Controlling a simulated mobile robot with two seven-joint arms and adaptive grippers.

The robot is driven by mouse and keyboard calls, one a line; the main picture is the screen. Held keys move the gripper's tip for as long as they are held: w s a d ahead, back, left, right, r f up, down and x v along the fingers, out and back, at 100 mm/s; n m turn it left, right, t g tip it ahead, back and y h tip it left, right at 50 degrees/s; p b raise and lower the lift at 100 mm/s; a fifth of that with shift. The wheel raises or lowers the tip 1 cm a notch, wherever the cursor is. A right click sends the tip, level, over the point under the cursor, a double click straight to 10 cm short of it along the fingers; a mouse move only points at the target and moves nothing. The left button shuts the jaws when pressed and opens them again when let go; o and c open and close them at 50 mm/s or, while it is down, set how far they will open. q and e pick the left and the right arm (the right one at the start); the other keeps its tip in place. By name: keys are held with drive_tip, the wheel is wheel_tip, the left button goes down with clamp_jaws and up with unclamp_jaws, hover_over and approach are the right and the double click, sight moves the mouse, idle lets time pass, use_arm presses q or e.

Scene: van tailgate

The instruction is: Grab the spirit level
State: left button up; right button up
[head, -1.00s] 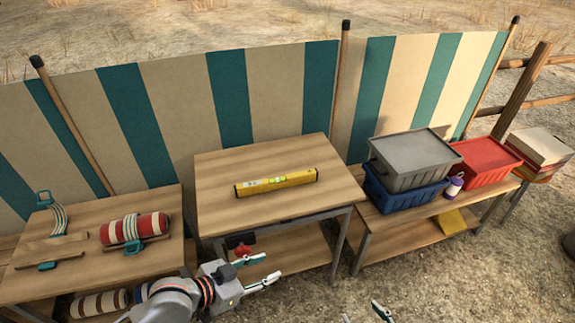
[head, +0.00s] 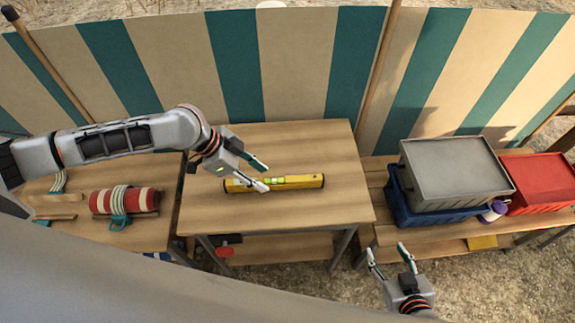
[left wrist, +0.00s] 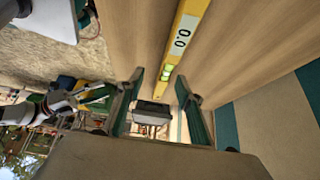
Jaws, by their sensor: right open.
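The yellow spirit level (head: 300,181) lies flat on the middle wooden table (head: 290,142), with green vials and black end caps. In the left wrist view the level (left wrist: 187,35) runs from the top edge down toward the space between the fingers, with a "0.0" label on it. My left gripper (head: 266,176) is open above the left half of the level and hides a little of it. I cannot tell whether its fingers touch the level. My right gripper (head: 391,254) is open and empty, in front of the tables at lower right, apart from the level.
A left table holds a red-and-white striped roll (head: 140,200) with a teal buckle. On the right bench stand a grey crate (head: 455,170) on a blue crate (head: 425,212), a red crate (head: 540,182) and a purple-and-white bottle (head: 492,212). The middle tabletop is otherwise clear.

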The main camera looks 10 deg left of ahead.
sight(272, 180)
use_arm(q)
drive_tip(key=shift+w+a+r, duration=0.1)
drive_tip(key=shift+w+a, duration=0.15)
drive_tip(key=shift+w, duration=0.25)
drive_tip(key=shift+x, duration=1.25)
drive_tip(key=x, duration=0.5)
drive_tip(key=shift+w, duration=0.2)
clamp_jaws()
